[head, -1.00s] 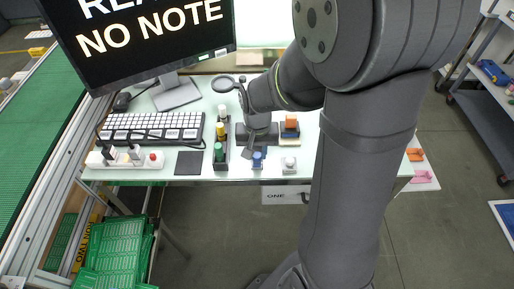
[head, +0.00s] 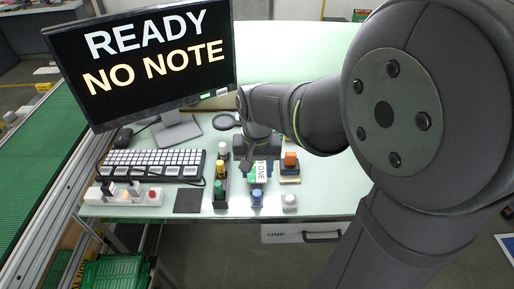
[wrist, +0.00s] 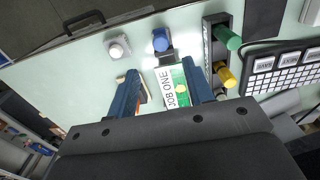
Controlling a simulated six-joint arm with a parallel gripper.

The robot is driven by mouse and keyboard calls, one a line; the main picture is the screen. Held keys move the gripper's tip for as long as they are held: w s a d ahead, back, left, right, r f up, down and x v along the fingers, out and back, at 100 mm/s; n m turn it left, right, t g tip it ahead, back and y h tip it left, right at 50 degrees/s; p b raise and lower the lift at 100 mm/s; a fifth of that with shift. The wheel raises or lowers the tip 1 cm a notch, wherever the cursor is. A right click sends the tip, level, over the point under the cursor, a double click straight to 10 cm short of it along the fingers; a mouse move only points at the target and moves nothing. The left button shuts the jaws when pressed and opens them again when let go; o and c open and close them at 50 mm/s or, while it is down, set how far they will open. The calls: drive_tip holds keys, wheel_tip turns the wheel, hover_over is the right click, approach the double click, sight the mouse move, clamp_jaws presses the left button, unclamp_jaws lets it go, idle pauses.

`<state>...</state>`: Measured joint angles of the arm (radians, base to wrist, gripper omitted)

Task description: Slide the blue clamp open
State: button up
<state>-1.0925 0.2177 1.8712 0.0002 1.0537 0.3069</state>
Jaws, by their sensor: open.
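The blue clamp (head: 257,198) stands near the front edge of the table. In the wrist view its round blue knob (wrist: 160,41) sits on a dark base, just beyond the fingertips. A green and white board marked JOB ONE (wrist: 175,88) lies behind it, partly hidden by a finger; it also shows in the head view (head: 262,173). My gripper (wrist: 160,70) is open, its two blue fingers spread on either side of the board, with nothing visibly held. In the head view the wrist hides most of the fingers.
A dark rack with green and yellow knobs (wrist: 222,60) stands right of the clamp in the wrist view. A white button box (wrist: 118,47) stands left of it. An orange-topped block (head: 290,160), a keyboard (head: 153,163) and a monitor (head: 140,60) are also on the table.

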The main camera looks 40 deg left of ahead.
wheel_tip(320, 180, up, 8)
hover_over(257, 193)
drive_tip(key=shift+s+d, duration=0.1)
drive_tip(key=shift+d, duration=0.05)
drive_tip(key=shift+f, duration=0.1)
idle(0.4)
wheel_tip(257, 193, down, 17)
drive_tip(key=shift+f, duration=0.2)
idle(0.4)
